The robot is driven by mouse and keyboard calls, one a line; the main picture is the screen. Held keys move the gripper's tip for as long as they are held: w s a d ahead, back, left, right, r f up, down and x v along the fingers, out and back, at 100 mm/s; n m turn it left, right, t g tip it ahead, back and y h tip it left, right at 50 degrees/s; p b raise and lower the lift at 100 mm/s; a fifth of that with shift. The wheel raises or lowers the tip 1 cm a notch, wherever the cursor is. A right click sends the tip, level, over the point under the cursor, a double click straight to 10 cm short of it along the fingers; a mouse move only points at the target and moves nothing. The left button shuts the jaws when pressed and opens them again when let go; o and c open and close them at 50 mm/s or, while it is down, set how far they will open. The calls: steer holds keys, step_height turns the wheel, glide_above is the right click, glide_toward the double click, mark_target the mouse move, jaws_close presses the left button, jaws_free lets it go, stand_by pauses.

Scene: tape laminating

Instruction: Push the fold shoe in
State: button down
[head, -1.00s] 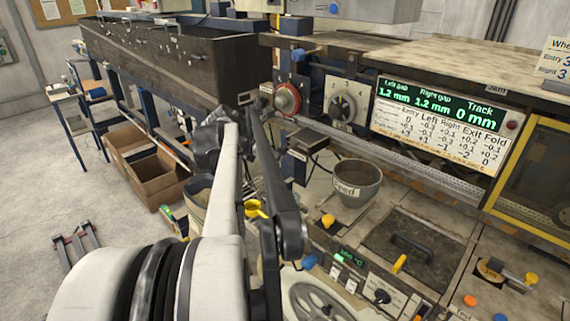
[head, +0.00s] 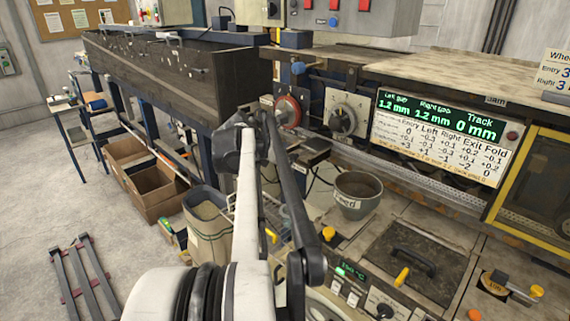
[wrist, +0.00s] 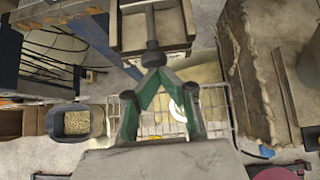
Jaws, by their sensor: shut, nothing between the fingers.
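The fold shoe cannot be told for sure in either view. In the wrist view, a pale block with a dark slot and a grey rod (wrist: 150,22) lies straight ahead of my gripper (wrist: 153,58), and it may be the fold shoe. My gripper's green fingers are closed together with nothing between them. Their dark tips line up with the near end of the rod; I cannot tell whether they touch it. In the head view, my arm reaches away toward the machine's left end and hides the gripper.
The readout panel (head: 440,135) shows left gap 1.2 mm, right gap 1.2 mm and track 0 mm. A grey feed bowl (head: 357,194) and a lidded plate with a black handle (head: 415,262) are right of my arm. A lined bin (head: 208,230) and cardboard boxes (head: 150,185) stand left.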

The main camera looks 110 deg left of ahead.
steer(key=s+d+f+b+v, duration=0.1)
steer(key=f+b+v, duration=0.1)
steer(key=v, duration=1)
steer(key=shift+s+d+r+b, duration=0.2)
steer(key=shift+s+d+b, duration=0.1)
steer(key=shift+d, duration=0.2)
steer(key=shift+w, duration=0.1)
